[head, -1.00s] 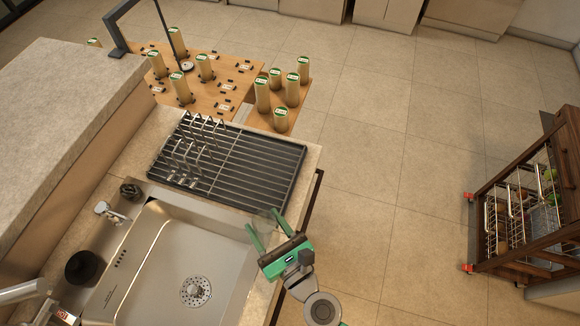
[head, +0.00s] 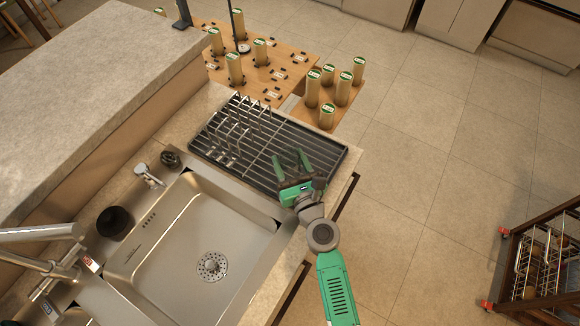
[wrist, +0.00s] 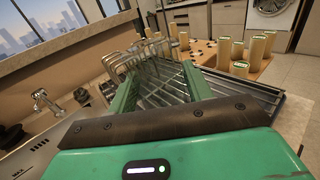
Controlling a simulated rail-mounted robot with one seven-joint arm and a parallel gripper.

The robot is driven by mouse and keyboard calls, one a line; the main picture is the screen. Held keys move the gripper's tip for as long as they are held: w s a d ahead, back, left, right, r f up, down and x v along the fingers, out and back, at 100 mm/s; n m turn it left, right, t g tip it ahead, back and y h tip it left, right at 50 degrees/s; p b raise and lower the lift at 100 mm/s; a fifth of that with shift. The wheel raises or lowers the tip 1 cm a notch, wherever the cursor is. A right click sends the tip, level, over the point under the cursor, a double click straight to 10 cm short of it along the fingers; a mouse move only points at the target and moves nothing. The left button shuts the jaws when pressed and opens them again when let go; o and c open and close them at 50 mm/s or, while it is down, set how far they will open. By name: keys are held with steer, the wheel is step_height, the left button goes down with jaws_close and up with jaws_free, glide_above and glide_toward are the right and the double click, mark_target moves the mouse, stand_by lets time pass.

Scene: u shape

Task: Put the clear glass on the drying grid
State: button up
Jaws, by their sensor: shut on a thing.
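The clear glass is hard to make out; it shows faintly between the fingers of my gripper (head: 290,158) and in the wrist view (wrist: 157,82). My gripper is shut on it, with one green finger on each side. The dark drying grid (head: 322,154) lies on the counter beside the sink. My gripper and the glass are over the grid's near right part. Whether the glass touches the bars cannot be told. The grid also shows behind the fingers in the wrist view (wrist: 255,101).
Upright wire prongs (head: 235,128) stand on the grid's left part; its right part looks clear. The steel sink (head: 185,235) is at the near left. Wooden boards with several green-topped cylinders (head: 312,85) stand beyond the grid. A wheeled basket rack (head: 540,265) is at right.

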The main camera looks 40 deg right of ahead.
mark_target(290, 168)
steer(key=f+b, duration=0.3)
steer(key=shift+w+d+f, duration=0.25)
steer(key=shift+s+a+f, duration=0.1)
steer(key=shift+s+f, duration=0.05)
steer(key=shift+r, duration=0.25)
steer(key=shift+f, duration=0.15)
steer(key=o, duration=1.1)
